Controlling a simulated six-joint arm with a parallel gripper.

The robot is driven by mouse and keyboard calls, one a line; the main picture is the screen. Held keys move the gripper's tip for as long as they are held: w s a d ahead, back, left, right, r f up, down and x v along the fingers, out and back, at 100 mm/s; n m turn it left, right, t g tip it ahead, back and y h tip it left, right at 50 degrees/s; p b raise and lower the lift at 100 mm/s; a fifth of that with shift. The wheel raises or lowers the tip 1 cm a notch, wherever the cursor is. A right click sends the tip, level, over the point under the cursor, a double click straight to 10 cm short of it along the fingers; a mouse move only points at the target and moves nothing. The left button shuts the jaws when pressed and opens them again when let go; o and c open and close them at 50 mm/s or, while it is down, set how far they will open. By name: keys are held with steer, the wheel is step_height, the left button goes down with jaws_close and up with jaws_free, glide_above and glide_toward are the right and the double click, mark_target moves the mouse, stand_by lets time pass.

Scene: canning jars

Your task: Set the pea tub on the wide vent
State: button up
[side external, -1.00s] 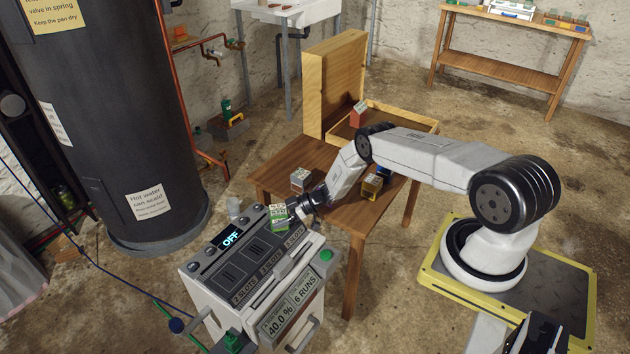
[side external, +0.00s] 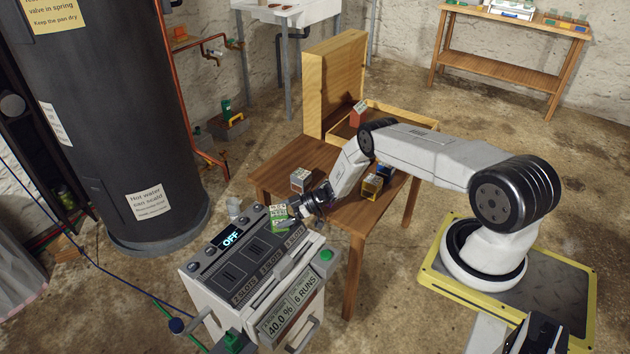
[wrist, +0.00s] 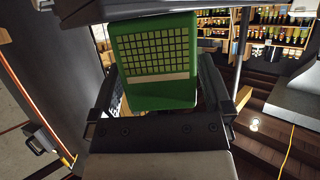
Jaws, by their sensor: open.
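The green pea tub (side external: 279,213) stands at the far right end of the grey machine's top, on or over the vent area by the rightmost slots label. In the wrist view its green face with a pale grid (wrist: 155,50) sits between the two fingers. My gripper (side external: 292,209) is open around or just behind the tub; I cannot tell whether a finger touches it. Two dark vents show bare on the machine top, a middle one (side external: 257,249) and a left one (side external: 235,271). The vent under the tub is mostly hidden.
The machine (side external: 265,290) has an OFF display and a green button (side external: 326,256). Behind my gripper, a wooden table (side external: 285,170) holds a grey box (side external: 300,179), other small boxes and an open tray (side external: 400,118) with a tall wooden panel. A dark tank stands left.

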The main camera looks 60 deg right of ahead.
steer(key=shift+v, duration=1.05)
step_height(320, 180, up, 4)
steer(key=shift+w+a+f, duration=0.1)
steer(key=shift+w+f, duration=0.05)
steer(key=shift+r, duration=1.6)
steer(key=shift+w+r, duration=0.3)
steer(key=shift+r, duration=0.1)
steer(key=w+r+m+t+h, duration=0.15)
steer(key=w+r+h, duration=0.3)
steer(key=r, duration=0.45)
step_height(320, 180, up, 8)
steer(key=m+g+h, duration=0.2)
steer(key=m+h, duration=0.1)
steer(key=h, duration=0.1)
glide_above(276, 212)
steer(key=s+a+r+m+g, duration=0.1)
steer(key=s+a+r+g, duration=0.1)
steer(key=s, duration=0.6)
steer(key=s+a+r+m+g, duration=0.2)
steer(key=s+a, duration=0.3)
steer(key=s, duration=0.4)
steer(key=s+a+r+m+g, duration=0.1)
steer(key=s+a+r+g, duration=0.1)
steer(key=s, duration=0.6)
steer(key=shift+s+a+r+h, duration=0.3)
steer(key=shift+a+r+h, duration=0.15)
steer(key=shift+a+r, duration=0.4)
